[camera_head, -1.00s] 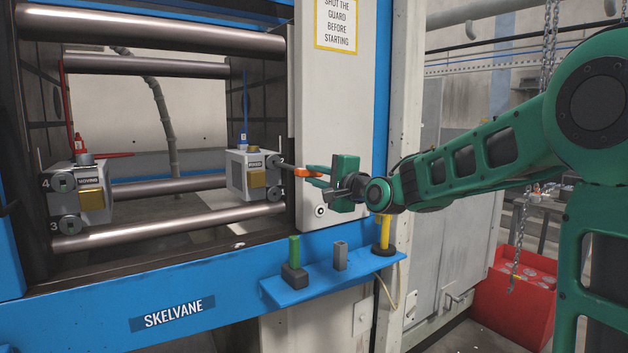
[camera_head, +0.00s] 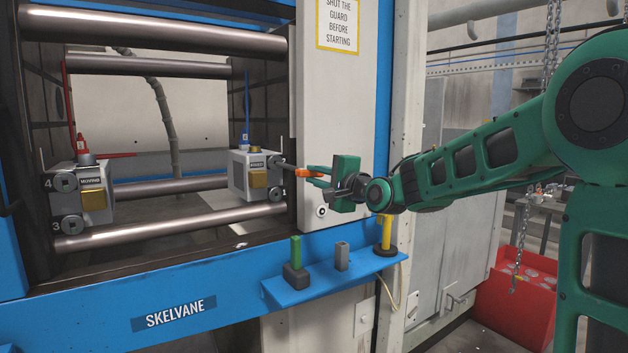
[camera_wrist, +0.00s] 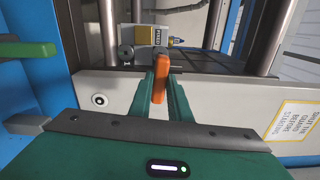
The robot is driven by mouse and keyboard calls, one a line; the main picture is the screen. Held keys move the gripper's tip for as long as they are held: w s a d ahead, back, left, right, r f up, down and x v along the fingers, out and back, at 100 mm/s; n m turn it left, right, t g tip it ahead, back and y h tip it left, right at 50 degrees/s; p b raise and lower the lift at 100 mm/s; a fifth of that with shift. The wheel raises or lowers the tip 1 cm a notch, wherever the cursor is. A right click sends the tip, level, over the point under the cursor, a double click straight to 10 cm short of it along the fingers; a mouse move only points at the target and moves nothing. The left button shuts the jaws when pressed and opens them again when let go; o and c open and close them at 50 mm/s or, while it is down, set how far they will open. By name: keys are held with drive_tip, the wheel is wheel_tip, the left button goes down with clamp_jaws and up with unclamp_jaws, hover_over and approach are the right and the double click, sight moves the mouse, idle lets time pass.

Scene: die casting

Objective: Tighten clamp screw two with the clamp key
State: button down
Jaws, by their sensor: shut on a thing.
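The clamp key has an orange handle (camera_head: 304,172) and a dark shaft (camera_head: 284,167). My gripper (camera_head: 320,173) is shut on its handle. The key points left, toward the upper clamp screw (camera_head: 274,161) on the fixed die half (camera_head: 240,172). The shaft tip lies at or close to this screw; I cannot tell whether it is seated. A lower clamp screw (camera_head: 275,193) shows below it. In the wrist view the orange handle (camera_wrist: 160,86) sits between the green fingers, and one round clamp screw (camera_wrist: 126,52) is visible beside the key.
The moving die half (camera_head: 95,190) with its own clamps is at left. Steel tie bars (camera_head: 190,222) run across the opening. The white guard (camera_head: 338,120) stands right beside my gripper. A blue shelf (camera_head: 318,286) below carries a green-handled tool (camera_head: 296,256) and a grey block (camera_head: 342,256).

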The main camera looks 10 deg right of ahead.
drive_tip(key=shift+w+a, duration=0.1)
drive_tip(key=shift+w, duration=0.05)
idle(0.3)
drive_tip(key=shift+v, duration=2.5)
drive_tip(key=n, duration=0.6)
drive_tip(key=s+n, duration=0.1)
drive_tip(key=n, duration=0.5)
drive_tip(key=d+n, duration=0.1)
drive_tip(key=n, duration=0.5)
drive_tip(key=shift+s+f, duration=0.1)
drive_tip(key=shift+s, duration=0.2)
